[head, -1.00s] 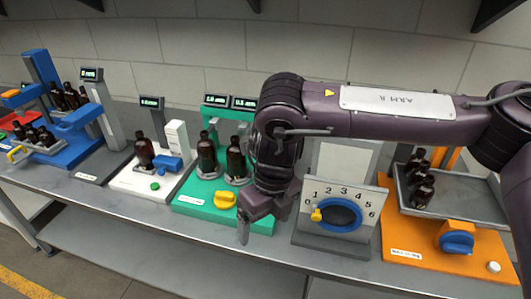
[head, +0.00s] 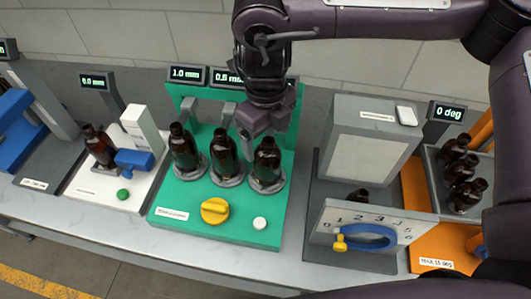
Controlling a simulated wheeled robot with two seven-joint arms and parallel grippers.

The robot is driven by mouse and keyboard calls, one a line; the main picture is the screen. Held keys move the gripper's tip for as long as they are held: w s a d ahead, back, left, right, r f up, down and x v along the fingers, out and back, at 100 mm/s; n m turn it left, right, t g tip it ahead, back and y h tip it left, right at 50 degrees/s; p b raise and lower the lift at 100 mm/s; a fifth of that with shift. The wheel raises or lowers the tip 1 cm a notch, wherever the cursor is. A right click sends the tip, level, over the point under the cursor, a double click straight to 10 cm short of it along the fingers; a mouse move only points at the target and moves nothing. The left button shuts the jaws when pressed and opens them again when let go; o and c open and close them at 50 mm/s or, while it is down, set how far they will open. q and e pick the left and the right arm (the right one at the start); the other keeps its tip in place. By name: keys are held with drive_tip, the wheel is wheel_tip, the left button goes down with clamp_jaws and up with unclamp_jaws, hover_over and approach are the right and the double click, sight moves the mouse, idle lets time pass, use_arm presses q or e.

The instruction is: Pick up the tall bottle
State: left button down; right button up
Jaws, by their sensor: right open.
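Three amber bottles stand upright in grey ring holders on a green station: a left one (head: 185,153), a middle one (head: 224,157) and a right one (head: 267,164). They look nearly the same height, so I cannot tell which is the tall bottle. My left gripper is out of view.
The green station (head: 160,205) has a yellow knob (head: 215,210) in front and displays behind. A white station (head: 80,185) with one bottle (head: 99,146) stands left. A grey box station with a dial (head: 362,236) stands right, then a tray of bottles (head: 463,172).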

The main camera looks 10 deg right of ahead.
sight(267, 151)
drive_tip(key=shift+s+f, duration=0.15)
drive_tip(key=shift+f, duration=0.6)
drive_tip(key=f, duration=0.2)
drive_tip(key=w+f+p, duration=0.1)
drive_tip(key=f, duration=0.1)
drive_tip(key=shift+d+f+p, duration=0.15)
drive_tip(key=shift+f+p, duration=0.15)
drive_tip(key=shift+f, duration=0.15)
drive_tip(key=shift+c, duration=2.4)
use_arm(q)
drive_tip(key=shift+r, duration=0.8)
use_arm(e)
drive_tip(key=c, duration=0.7)
